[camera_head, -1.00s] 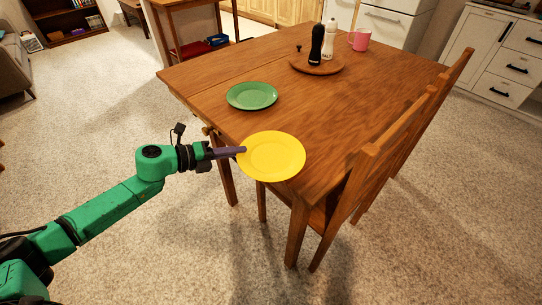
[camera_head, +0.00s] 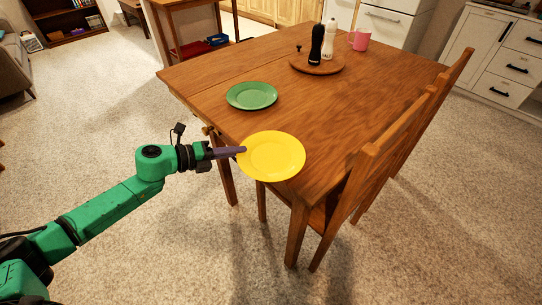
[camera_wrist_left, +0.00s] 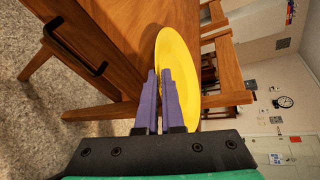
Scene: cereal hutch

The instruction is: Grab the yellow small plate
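The yellow small plate (camera_head: 274,156) is at the near left edge of the wooden table, with part of its rim out past the edge. I cannot tell whether it rests on the tabletop or is slightly raised. My left gripper (camera_head: 240,151) reaches in from the left at the plate's left rim. In the left wrist view, the purple fingers (camera_wrist_left: 160,98) are close together with the rim of the yellow plate (camera_wrist_left: 180,65) between them, so the gripper looks shut on it. My right gripper is not in view.
A green plate (camera_head: 251,96) lies on the table (camera_head: 335,108) behind the yellow one. A round wooden tray (camera_head: 300,66) holds a black shaker (camera_head: 316,45) and a white shaker (camera_head: 328,42). A pink mug (camera_head: 360,39) stands behind. Wooden chairs (camera_head: 352,200) line the right side.

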